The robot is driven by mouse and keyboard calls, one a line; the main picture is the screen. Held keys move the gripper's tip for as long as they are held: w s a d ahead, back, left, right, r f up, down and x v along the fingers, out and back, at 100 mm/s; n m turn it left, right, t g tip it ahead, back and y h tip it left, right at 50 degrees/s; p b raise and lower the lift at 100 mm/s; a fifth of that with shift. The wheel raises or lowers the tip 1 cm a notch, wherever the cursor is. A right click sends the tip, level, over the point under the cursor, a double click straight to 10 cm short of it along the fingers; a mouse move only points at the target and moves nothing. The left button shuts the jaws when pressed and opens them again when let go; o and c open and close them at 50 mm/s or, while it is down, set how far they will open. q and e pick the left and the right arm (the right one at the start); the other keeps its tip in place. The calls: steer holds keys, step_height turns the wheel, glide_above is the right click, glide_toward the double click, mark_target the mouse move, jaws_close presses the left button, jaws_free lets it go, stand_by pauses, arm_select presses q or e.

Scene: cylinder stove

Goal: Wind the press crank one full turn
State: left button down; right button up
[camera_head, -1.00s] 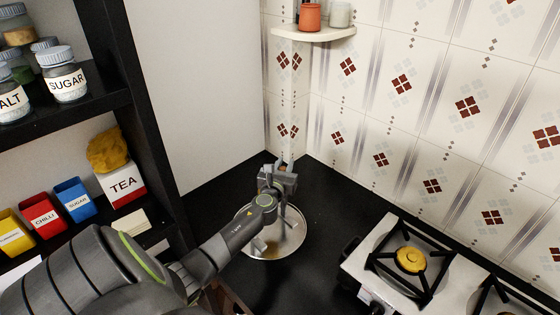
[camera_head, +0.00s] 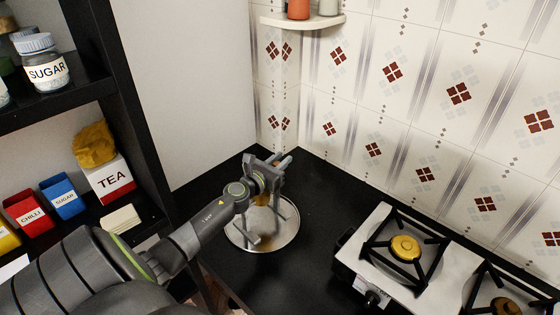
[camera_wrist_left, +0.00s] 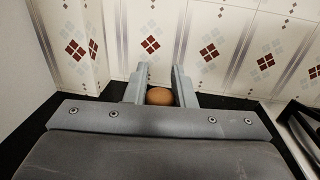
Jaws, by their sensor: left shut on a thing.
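The grey press (camera_head: 284,208) stands in a round, shiny metal pan (camera_head: 292,232) on the black counter in the corner. My left gripper (camera_head: 279,164) is at the top of the press in the head view. In the left wrist view, a round brown knob (camera_wrist_left: 160,96), seemingly the crank handle, sits between the two fingers of my left gripper (camera_wrist_left: 160,86). These fingers are shut on it. The crank arm is hidden behind the gripper. Something brownish shows inside the press, partly covered. My right gripper is not in view.
A white stove (camera_head: 350,258) with black grates stands right of the pan. A black shelf (camera_head: 108,75) with jars and boxes rises at left. A small white corner shelf (camera_head: 305,21) hangs on the tiled wall. Bare counter lies between pan and stove.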

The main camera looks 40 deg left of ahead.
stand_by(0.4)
arm_select(q)
steer(key=c, duration=1.2)
jaws_free()
steer(key=shift+c, duration=0.2)
steer(key=s+b, duration=0.5)
steer(key=s, duration=1.2)
steer(key=shift+s+d, duration=0.2)
steer(key=shift+d, duration=0.1)
